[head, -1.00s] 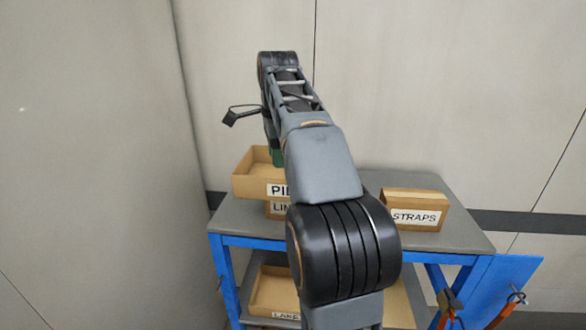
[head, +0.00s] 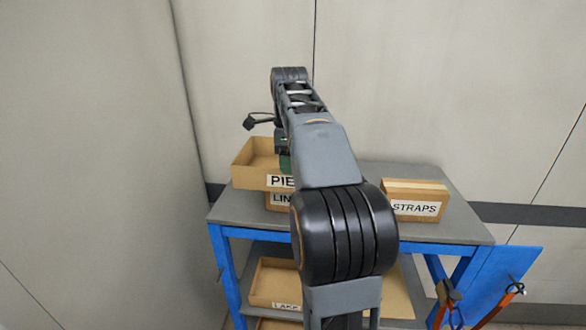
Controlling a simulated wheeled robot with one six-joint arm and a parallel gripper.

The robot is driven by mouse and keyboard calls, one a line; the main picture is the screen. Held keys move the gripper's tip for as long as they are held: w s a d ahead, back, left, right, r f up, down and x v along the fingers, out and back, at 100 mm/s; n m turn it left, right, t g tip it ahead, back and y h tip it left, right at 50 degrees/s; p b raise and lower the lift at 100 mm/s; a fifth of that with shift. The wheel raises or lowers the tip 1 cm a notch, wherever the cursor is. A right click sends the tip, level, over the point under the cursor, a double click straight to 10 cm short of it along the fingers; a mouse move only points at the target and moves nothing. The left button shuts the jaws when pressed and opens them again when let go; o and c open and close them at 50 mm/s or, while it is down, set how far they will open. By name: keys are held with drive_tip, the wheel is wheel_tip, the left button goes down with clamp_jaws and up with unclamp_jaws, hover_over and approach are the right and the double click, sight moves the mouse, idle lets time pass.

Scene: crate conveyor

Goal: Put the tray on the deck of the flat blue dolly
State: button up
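An open-topped cardboard tray (head: 256,176) with a label starting "PIE" sits on top of a box (head: 279,202) labelled "LIN", at the left of the bench top. My gripper (head: 285,161) hangs at the tray's right part; only a dark and green piece of it shows beside my arm. Its fingertips are hidden, so I cannot tell whether it is open or shut, or whether it touches the tray. My forearm covers the tray's right end. No flat blue dolly shows in this view.
The blue-framed bench (head: 455,231) has a grey top. A closed box (head: 416,208) labelled "STRAPS" stands at its right. The lower shelf holds another open cardboard tray (head: 275,290). Tools (head: 448,300) hang by a blue panel (head: 520,270) at right. Walls stand behind and at left.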

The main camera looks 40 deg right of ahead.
sight(289, 190)
drive_tip(key=shift+w+f+p, duration=0.1)
drive_tip(key=shift+f+p, duration=0.2)
drive_tip(key=shift+f, duration=2.25)
drive_tip(key=shift+c, duration=0.2)
clamp_jaws()
